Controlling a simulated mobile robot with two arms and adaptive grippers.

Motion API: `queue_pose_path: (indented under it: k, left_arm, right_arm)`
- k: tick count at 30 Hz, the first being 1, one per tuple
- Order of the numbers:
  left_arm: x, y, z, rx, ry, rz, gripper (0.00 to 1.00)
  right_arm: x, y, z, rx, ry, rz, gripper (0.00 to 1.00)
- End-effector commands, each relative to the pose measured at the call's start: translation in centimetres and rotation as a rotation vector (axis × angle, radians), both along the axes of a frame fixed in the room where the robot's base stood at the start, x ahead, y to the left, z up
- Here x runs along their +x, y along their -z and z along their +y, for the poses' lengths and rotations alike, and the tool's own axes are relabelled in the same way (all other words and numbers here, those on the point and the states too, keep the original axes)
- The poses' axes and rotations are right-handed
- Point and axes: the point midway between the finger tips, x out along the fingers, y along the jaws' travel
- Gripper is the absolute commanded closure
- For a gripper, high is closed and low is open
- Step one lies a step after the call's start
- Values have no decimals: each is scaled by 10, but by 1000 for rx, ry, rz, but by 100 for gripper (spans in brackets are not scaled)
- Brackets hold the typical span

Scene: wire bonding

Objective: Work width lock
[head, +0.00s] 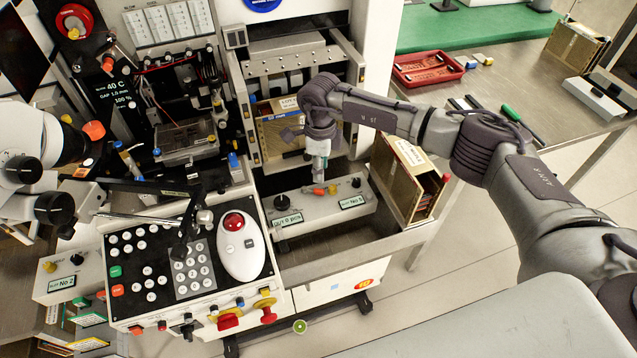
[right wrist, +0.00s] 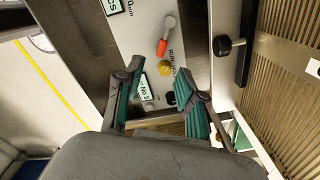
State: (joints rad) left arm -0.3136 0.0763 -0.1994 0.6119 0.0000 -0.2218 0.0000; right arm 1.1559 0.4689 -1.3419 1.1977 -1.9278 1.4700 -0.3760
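I cannot tell which part is the work width lock. A white control box (head: 300,212) with labels sits below the magazine bay. It has black knobs, one at its left (head: 281,201) and one at its right (head: 356,182), and an orange-tipped lever (head: 318,190) in the middle. In the right wrist view the lever (right wrist: 163,46) and a yellow button (right wrist: 165,68) lie beyond the fingers. A black knob (right wrist: 222,45) is on the pale wall to their right. My right gripper (right wrist: 155,82) is open and empty, pointing down above the box (head: 320,168).
A brown slotted magazine (head: 408,188) stands close right of the box. Another magazine (head: 280,135) is in the bay behind my gripper. The keypad panel (head: 150,270) with a white mouse-like device (head: 240,250) is at left. A red tray (head: 427,68) lies on the far table.

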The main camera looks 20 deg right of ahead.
Motion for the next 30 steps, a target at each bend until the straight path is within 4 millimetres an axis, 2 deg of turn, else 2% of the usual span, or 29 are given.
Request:
queue_pose_path:
  k: [2, 5, 12, 17, 24, 25, 30]
  left_arm:
    - [-6, -6, -5, -6, 0, 9, 60]
    - [-4, -9, -5, -6, 1, 4, 60]
    - [25, -14, -1, -3, 3, -37, 60]
    - [27, -15, 0, -2, 2, -40, 60]
    - [18, -14, 2, 0, 1, -27, 60]
    - [17, -14, 2, 1, 1, -25, 60]
    - [13, -14, 2, 2, 1, -20, 60]
  right_arm:
    - [-1, 17, 1, 1, 0, 4, 61]
    - [-1, 37, 1, 2, 1, 4, 61]
    - [0, 72, 1, 3, 0, 1, 61]
    - [0, 80, 1, 2, 0, 0, 61]
    - [0, 81, 1, 3, -1, -1, 61]
    - [0, 81, 1, 3, -1, -1, 63]
    - [0, 81, 1, 3, -1, -1, 91]
